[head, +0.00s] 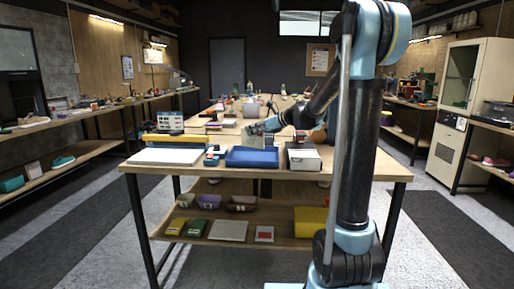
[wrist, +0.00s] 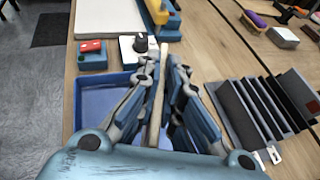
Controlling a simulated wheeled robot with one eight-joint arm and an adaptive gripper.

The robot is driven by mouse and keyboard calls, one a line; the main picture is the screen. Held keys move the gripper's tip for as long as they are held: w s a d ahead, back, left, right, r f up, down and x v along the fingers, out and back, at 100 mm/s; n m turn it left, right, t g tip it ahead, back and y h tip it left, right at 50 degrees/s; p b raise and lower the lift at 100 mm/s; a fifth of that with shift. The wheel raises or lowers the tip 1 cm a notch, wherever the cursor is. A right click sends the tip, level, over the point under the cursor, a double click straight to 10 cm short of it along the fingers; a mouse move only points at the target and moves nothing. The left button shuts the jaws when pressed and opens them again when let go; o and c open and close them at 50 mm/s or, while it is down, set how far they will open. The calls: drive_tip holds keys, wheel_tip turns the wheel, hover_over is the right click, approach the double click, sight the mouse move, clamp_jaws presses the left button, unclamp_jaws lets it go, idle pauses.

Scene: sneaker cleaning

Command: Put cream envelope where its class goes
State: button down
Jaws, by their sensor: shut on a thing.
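My gripper (wrist: 160,80) is shut on the cream envelope (wrist: 155,105), which shows edge-on as a thin pale strip between the two fingers in the wrist view.
A dark slotted rack (wrist: 255,112) stands right of my gripper in the wrist view. A small blue box with a red top (wrist: 92,55) and a white card with a black item (wrist: 137,48) sit by the tray.

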sight(253, 138)
drive_tip(key=shift+w+d+f, duration=0.1)
drive_tip(key=shift+d+f, duration=0.1)
drive_tip(key=shift+f, duration=1.15)
drive_tip(key=shift+d+f, duration=0.15)
drive_tip(key=shift+f, duration=1.2)
drive_tip(key=shift+f, duration=0.1)
drive_tip(key=c, duration=1.8)
unclamp_jaws()
drive_tip(key=shift+o, duration=0.2)
